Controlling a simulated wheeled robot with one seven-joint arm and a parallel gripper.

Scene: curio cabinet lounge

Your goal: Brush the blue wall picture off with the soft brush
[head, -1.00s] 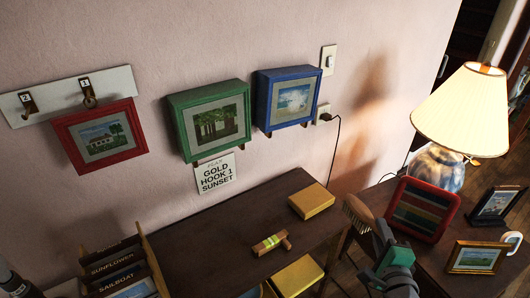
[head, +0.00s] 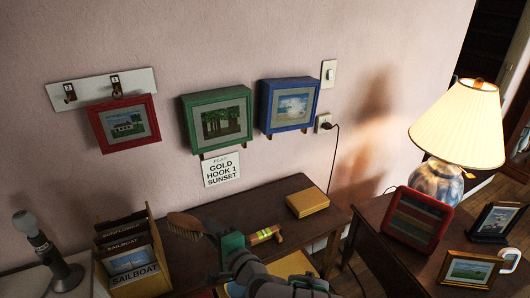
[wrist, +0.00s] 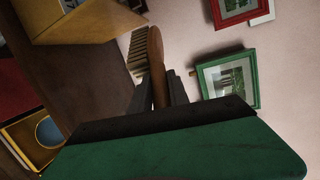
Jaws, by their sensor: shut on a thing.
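The blue wall picture (head: 289,105) hangs on the pink wall, right of the green picture (head: 217,119), in the head view. It shows a white and blue seascape in a deep blue frame. My gripper (head: 214,238) is low in front of the dark desk, shut on the soft brush (head: 186,224). The brush points left, away from the blue picture and below it. In the wrist view the brush (wrist: 155,50) sticks out between the fingers with its bristles to the left. The blue picture is not seen in the wrist view.
A red picture (head: 124,123) hangs under a white hook board (head: 101,87). A card box (head: 151,251) stands left on the desk. A yellow box (head: 307,202) and a wooden item with a green band (head: 264,235) lie right. A lit lamp (head: 460,122) stands further right.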

